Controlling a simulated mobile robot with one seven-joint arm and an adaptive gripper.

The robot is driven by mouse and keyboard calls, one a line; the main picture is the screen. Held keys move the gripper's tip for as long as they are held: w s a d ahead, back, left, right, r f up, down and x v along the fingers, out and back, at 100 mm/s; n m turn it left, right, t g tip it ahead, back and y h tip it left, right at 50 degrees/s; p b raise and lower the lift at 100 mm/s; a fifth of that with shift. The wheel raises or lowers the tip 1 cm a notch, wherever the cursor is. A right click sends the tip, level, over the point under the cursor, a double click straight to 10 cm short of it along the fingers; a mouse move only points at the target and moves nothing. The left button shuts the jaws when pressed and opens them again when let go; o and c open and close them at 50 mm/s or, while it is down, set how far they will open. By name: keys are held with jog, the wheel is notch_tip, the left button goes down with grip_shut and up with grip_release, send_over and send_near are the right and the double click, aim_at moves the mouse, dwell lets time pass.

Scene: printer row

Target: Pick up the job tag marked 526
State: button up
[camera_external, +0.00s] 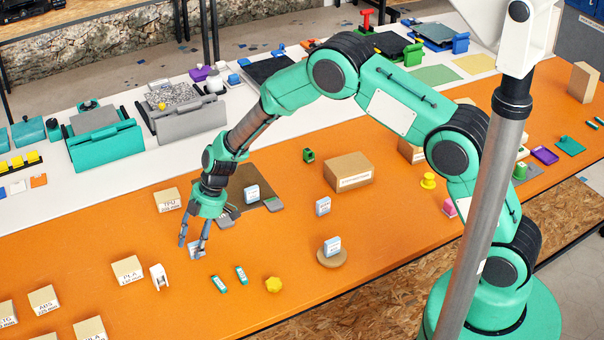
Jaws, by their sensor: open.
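Several small white-and-blue tags stand or lie on the orange table (400,240); their numbers are too small to read, so I cannot tell which is 526. One tag (196,252) is low at my gripper, partly hidden by a finger. A second tag (252,194) is by a dark grey piece, right of my wrist. A third tag (322,206) stands upright near the middle. Another tag (333,246) stands on a round wooden disc (332,260). My gripper (192,247) points down, open, its fingertips close to the first tag; I cannot tell whether they touch it.
A TPU box (167,201) stands left of my gripper, with a PLA box (128,270) and white clip-like piece (159,277) nearer the front. Two green-and-white pieces (229,278) and a yellow knob (273,285) lie front right. A cardboard box (348,172) stands further back.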

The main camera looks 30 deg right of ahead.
aim_at(192, 243)
jog(key=c, duration=1)
jog(key=shift+r, duration=0.15)
jog(key=shift+r, duration=1.55)
jog(key=shift+c, duration=0.2)
jog(key=shift+s+d+r, duration=0.15)
jog(key=shift+s+d, duration=0.05)
jog(key=shift+s, duration=0.05)
jog(key=s+d, duration=0.3)
jog(key=s, duration=0.1)
jog(key=s+d+r, duration=0.1)
jog(key=s+d, duration=0.1)
jog(key=s, duration=0.2)
jog(key=s+d, duration=0.3)
jog(key=s, duration=0.1)
jog(key=shift+s+d+r, duration=0.2)
jog(key=shift+s+d, duration=0.1)
jog(key=shift+s, duration=0.05)
